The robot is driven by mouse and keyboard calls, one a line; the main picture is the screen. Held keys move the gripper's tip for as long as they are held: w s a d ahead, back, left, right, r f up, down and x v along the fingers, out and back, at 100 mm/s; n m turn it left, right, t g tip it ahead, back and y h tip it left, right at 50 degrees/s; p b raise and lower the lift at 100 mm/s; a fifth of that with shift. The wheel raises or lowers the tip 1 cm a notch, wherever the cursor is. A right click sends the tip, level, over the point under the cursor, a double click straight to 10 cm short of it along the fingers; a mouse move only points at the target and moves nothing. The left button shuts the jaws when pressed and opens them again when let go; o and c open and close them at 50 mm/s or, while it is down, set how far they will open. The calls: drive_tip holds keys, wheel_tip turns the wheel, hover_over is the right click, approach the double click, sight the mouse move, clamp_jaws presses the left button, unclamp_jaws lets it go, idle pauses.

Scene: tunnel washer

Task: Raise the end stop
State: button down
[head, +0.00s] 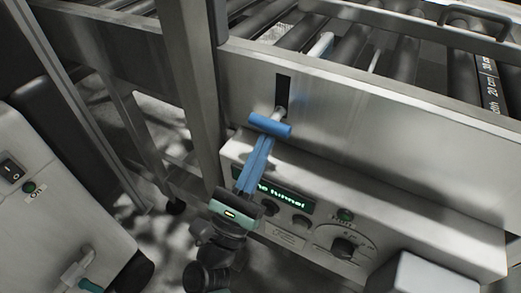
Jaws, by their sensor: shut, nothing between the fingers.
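The end stop's lever has a blue cylindrical handle (270,125) on a short pale shaft. The shaft comes out at the lower end of a dark vertical slot (283,90) in the metal side panel. My gripper (266,141) has long blue fingers, shut together and empty. Its fingertips point up the picture and end right at the lower edge of the handle. I cannot tell whether they touch it.
Dark conveyor rollers (350,48) run behind the panel. A control box (365,215) with a green display (287,199), buttons and a knob (343,248) juts out below the slot. A metal post (196,95) stands left of it. A white cabinet (50,200) with a switch is at the left.

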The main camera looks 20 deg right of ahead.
sight(261, 124)
wheel_tip(261, 124, up, 6)
drive_tip(key=shift+r+p, duration=0.15)
drive_tip(key=shift+p, duration=0.85)
